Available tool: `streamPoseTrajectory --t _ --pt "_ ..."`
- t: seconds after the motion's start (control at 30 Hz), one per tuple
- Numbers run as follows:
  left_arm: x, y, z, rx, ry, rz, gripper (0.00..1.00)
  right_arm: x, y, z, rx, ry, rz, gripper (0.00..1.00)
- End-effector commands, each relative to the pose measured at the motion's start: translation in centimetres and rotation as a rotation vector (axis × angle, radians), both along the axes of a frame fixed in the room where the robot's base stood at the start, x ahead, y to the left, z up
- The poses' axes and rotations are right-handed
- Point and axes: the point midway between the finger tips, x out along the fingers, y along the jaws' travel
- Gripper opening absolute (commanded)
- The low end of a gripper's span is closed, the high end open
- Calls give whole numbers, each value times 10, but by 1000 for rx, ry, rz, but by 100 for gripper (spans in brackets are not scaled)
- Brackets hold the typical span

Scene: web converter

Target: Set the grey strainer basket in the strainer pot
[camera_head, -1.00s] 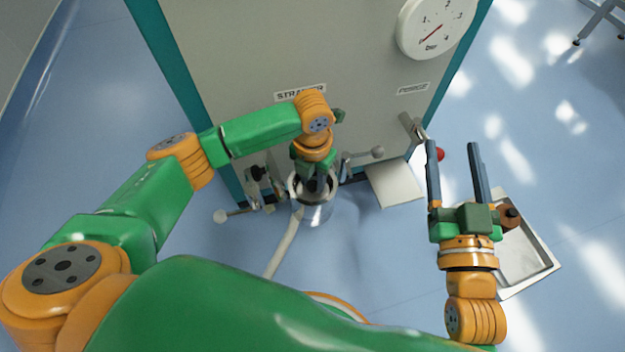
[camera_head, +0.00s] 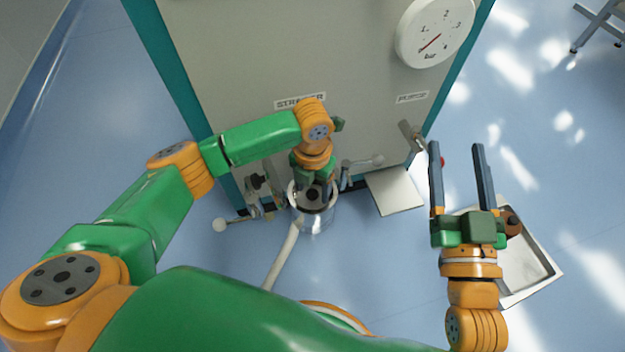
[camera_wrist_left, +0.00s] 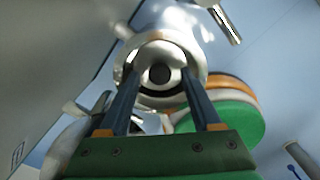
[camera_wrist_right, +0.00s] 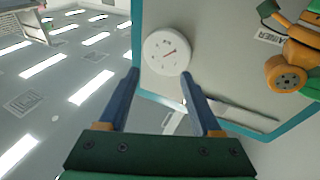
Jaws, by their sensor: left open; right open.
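The strainer pot (camera_head: 314,222) is a shiny metal cylinder at the foot of the cabinet, below the STRAINER label; its rim (camera_wrist_left: 197,62) shows in the left wrist view. The grey strainer basket (camera_wrist_left: 150,55) appears inside the pot's mouth, with a dark round knob (camera_wrist_left: 160,74) at its middle. How deep it sits I cannot tell. My left gripper (camera_head: 318,186) is open just above the pot, its fingers on either side of the knob and apart from it in the left wrist view. My right gripper (camera_head: 456,146) is open and empty, off to the right in front of the cabinet.
A pale hose (camera_head: 283,258) runs from the pot's foot. A white plate (camera_head: 394,191) lies right of it, and a metal tray (camera_head: 545,275) lies on the floor farther right. A gauge (camera_head: 434,32) is on the cabinet.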

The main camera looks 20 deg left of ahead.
Motion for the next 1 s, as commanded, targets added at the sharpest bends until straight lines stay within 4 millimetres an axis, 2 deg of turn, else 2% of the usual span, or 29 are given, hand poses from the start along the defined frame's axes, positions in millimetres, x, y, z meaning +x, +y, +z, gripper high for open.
streamPoseTrajectory --t 0.27,0.47,0.67,0.8,1.0 --pt "0 0 18 0 -1 0 65 1 -8 -57 -64 306 -24 66" --pt "0 0 32 0 -1 0 65 -14 -17 -106 -118 570 -43 66" --pt "0 0 48 -1 -1 0 65 -46 -30 -153 -174 857 -63 66" --pt "0 0 59 -1 -1 0 65 -78 -40 -180 -212 1064 -73 66" --pt "0 0 74 -1 -1 1 65 -133 -54 -206 -262 1354 -86 66"
